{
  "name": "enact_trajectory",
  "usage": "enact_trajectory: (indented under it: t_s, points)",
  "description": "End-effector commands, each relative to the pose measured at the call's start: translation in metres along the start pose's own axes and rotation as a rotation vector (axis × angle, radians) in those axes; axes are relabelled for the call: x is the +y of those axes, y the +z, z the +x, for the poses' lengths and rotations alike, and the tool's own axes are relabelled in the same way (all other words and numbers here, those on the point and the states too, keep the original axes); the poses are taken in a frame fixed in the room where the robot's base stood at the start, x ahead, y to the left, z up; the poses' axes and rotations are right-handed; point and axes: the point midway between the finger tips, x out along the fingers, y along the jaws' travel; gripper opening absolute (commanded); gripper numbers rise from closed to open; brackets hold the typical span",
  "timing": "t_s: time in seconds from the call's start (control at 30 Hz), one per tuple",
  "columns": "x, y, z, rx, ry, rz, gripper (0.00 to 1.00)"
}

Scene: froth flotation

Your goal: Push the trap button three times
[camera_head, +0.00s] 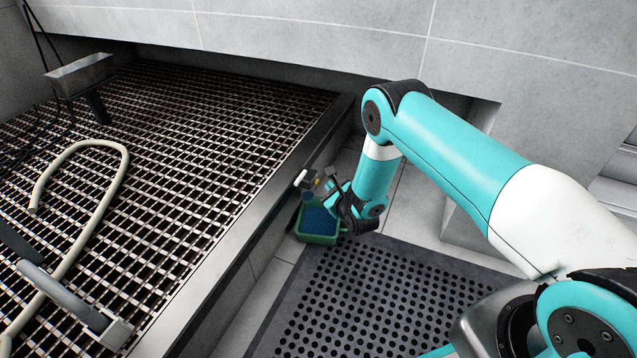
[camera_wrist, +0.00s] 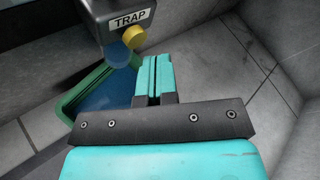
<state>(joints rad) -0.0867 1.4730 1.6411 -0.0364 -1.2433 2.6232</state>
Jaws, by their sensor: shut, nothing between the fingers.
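The yellow trap button (camera_wrist: 134,37) is a short round knob on the lower edge of a grey box (camera_wrist: 104,27) with a white "TRAP" label. My gripper (camera_wrist: 156,58) is shut and empty, with its teal fingers together. In the wrist view its fingertips appear just below and right of the button; I cannot tell whether they touch it. In the head view the grey trap box (camera_head: 310,187) is small, beside the wall of the grated platform, with my gripper (camera_head: 335,196) close to its right, partly hidden by my arm.
A green tub (camera_head: 318,239) with a blue inside stands on the floor below the trap box. The grated platform (camera_head: 170,130) with a pale hose (camera_head: 100,200) is on the left. A black perforated mat (camera_head: 375,300) lies in front. Grey tiled walls stand behind.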

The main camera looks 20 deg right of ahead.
Motion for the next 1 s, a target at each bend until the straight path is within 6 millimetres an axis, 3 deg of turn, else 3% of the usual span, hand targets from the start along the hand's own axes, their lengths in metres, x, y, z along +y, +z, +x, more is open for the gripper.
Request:
enact_trajectory:
  t_s: [1.0]
  points:
    - [0.0049,0.0036,0.0068,0.0,0.0,0.0,0.0]
